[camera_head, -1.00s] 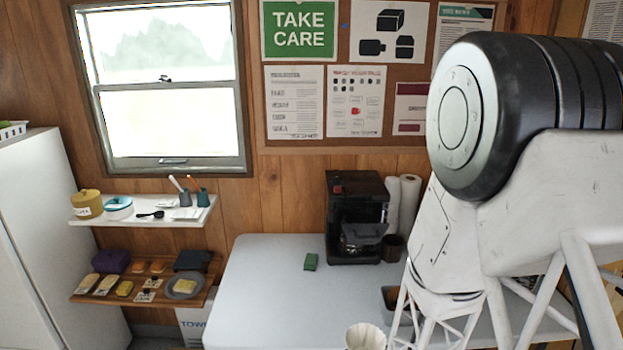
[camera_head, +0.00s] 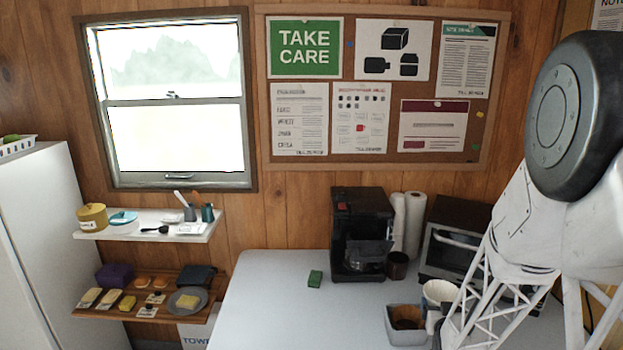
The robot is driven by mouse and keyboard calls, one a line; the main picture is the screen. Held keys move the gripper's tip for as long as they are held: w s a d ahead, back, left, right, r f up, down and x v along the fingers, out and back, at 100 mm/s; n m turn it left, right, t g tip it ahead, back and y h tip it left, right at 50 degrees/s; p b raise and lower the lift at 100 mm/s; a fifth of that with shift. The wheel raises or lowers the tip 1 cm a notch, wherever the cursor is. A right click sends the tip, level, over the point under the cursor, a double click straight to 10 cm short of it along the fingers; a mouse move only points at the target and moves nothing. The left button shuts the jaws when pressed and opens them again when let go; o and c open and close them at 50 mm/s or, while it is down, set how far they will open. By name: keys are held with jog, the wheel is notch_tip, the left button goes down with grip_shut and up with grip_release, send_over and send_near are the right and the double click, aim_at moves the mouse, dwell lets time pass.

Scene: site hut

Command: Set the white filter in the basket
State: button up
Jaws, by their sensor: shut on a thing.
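The white filter (camera_head: 439,291) is a pale cup shape at the lower right of the head view. My gripper (camera_head: 434,318) is shut on it, with the jaws largely hidden by my arm's lattice links. The filter is held upright or nearly so, just right of a grey square bin. The black coffee maker (camera_head: 361,215) stands at the back of the table, left of the filter. A dark grey part (camera_head: 369,250) juts from its front; I cannot tell if this is the basket. The filter is apart from the coffee maker.
The grey bin (camera_head: 393,336) has something brown inside. A dark cup (camera_head: 397,266), white paper rolls (camera_head: 407,222) and a toaster oven (camera_head: 455,240) stand right of the coffee maker. The table's left part (camera_head: 262,310) is clear.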

jog(key=d+r+m+g+h, duration=0.1)
jog(key=d+r, duration=0.5)
jog(key=d, duration=0.6)
jog(key=d+r+m+g+h, duration=0.1)
jog(key=d+r+m+h, duration=0.2)
jog(key=d, duration=1)
jog(key=d+r+m+g+h, duration=0.1)
jog(key=d+r+m+h, duration=0.1)
jog(key=d+r, duration=0.7)
jog(key=d+h, duration=0.1)
jog(key=d, duration=0.3)
jog(key=shift+d+r, duration=0.25)
jog(key=shift+r, duration=0.1)
jog(key=shift+w, duration=0.1)
